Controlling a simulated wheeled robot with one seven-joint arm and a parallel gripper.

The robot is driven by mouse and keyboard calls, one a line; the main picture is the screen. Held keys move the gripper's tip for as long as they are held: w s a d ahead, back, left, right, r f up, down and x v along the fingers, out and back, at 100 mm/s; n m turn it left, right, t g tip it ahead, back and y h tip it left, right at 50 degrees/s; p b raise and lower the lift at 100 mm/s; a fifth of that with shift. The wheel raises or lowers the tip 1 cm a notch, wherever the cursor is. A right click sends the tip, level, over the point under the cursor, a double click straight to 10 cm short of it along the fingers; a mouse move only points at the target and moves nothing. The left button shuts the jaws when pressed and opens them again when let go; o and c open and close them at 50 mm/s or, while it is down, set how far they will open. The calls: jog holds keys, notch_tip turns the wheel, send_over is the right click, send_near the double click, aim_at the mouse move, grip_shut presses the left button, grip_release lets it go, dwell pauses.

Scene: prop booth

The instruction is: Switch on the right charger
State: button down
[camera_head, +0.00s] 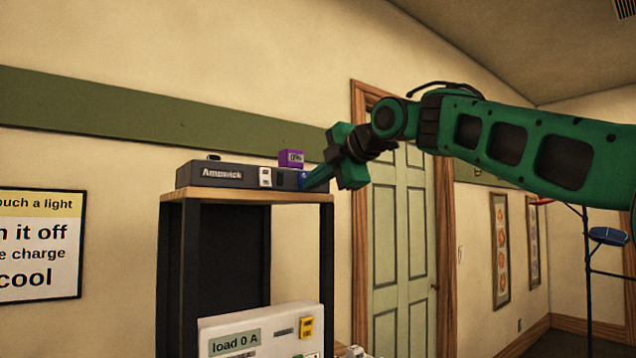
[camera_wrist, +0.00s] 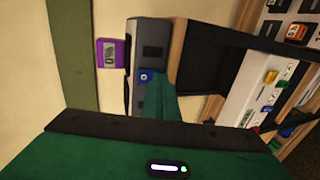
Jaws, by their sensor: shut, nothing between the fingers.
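A long dark grey unit marked "Ampwick" (camera_head: 222,174) lies on top of a wood-topped stand. A white panel (camera_head: 265,177) is on its front, right of the label. A small blue square (camera_head: 303,178) shows at its right end, and the blue part (camera_wrist: 146,76) also shows in the wrist view on the grey unit (camera_wrist: 152,35). My gripper (camera_head: 310,184) is shut and empty, its green tip close beside the blue part; whether they touch I cannot tell. The green fingers (camera_wrist: 170,95) also show in the wrist view. I cannot tell which part is the right charger.
A purple block with a small display (camera_head: 291,157) stands behind the unit. The stand's wooden top (camera_head: 240,197) is narrow. Below is a white panel reading "load 0 A" (camera_head: 236,341) with a yellow part (camera_head: 306,328). A green door (camera_head: 403,250) is to the right.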

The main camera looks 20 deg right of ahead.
dwell(0.3)
jog(key=shift+w+f, duration=0.15)
jog(key=shift+w, duration=0.05)
jog(key=shift+r, duration=1.1)
jog(key=shift+s, duration=0.1)
jog(key=f+v, duration=0.1)
jog(key=v, duration=1.2)
jog(key=shift+s, duration=0.35)
